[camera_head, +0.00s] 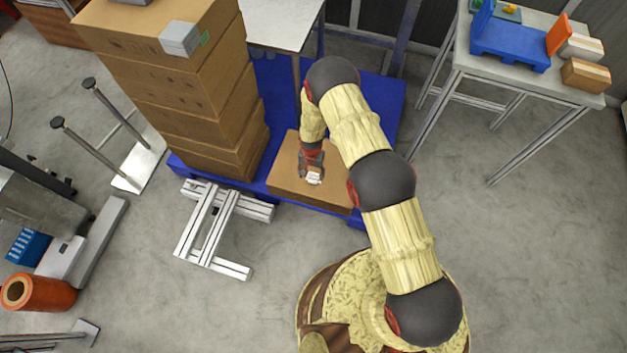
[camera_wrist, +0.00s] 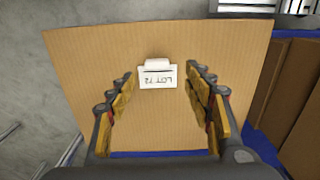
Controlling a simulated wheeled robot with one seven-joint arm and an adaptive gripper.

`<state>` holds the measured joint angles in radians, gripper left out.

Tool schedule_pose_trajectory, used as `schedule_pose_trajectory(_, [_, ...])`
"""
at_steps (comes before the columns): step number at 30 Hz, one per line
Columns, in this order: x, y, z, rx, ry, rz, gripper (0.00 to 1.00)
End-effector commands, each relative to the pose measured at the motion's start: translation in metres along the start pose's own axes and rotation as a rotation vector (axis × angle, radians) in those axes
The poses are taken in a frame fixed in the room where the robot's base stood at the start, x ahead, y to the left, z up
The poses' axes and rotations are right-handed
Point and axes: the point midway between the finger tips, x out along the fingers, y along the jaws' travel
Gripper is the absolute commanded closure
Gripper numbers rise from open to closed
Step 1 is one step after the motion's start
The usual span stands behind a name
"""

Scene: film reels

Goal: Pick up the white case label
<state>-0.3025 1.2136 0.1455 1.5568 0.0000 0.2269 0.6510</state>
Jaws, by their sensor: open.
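The white case label (camera_wrist: 157,76) lies on top of a cardboard box (camera_wrist: 90,60) in the wrist view. It reads "LOT 72", upside down, and has a raised strip along its far edge. My gripper (camera_wrist: 158,80) is open, with one finger on each side of the label and a gap between each finger and it. In the head view my gripper (camera_head: 312,172) points down over the low box (camera_head: 330,198), with the small white label (camera_head: 314,178) at its tip. I cannot tell the exact height of the fingers above the box.
The low box sits on a blue pallet (camera_head: 385,100), beside a tall stack of cardboard boxes (camera_head: 200,100) on the left. Floor is clear at right.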

Motion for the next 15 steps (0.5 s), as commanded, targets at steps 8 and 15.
schedule_pose_trajectory(8, [0.037, 0.005, -0.002, 0.001, 0.0, 0.0, 0.48])
schedule_pose_trajectory(15, [0.057, 0.005, -0.002, 0.0, 0.001, -0.001, 0.48])
